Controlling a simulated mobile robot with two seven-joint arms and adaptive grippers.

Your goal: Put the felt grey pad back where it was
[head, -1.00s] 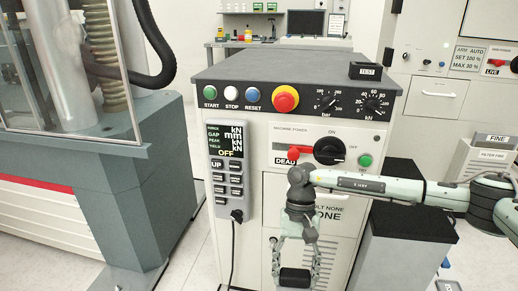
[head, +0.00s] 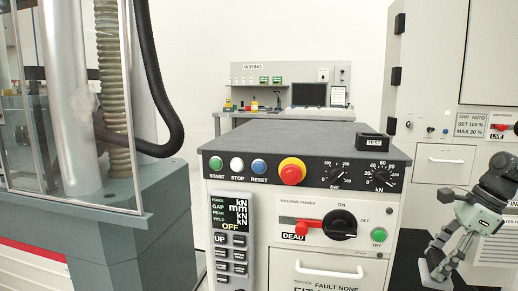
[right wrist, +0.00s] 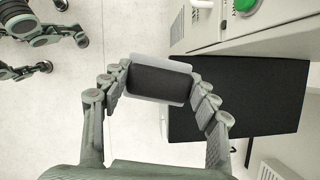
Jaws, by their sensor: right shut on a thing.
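My right gripper (head: 440,270) is at the lower right of the head view, pointing down, to the right of the control cabinet. In the right wrist view my right gripper (right wrist: 160,88) is shut on a dark pad (right wrist: 158,84) with a light grey border, one finger at each end. The pad is held above the floor, overlapping the edge of a black flat top (right wrist: 250,110) in that view. In the head view only a pale bit of the held thing (head: 434,272) shows. My left gripper is absent from the head view; jointed parts of mine show at the wrist view's upper left.
The control cabinet (head: 300,139) has a red stop button (head: 292,171), a red lever (head: 301,228) and a TEST block (head: 374,147) on top. A tall testing machine (head: 110,200) stands left. A workbench (head: 285,112) is behind. Pale floor (right wrist: 90,110) is open.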

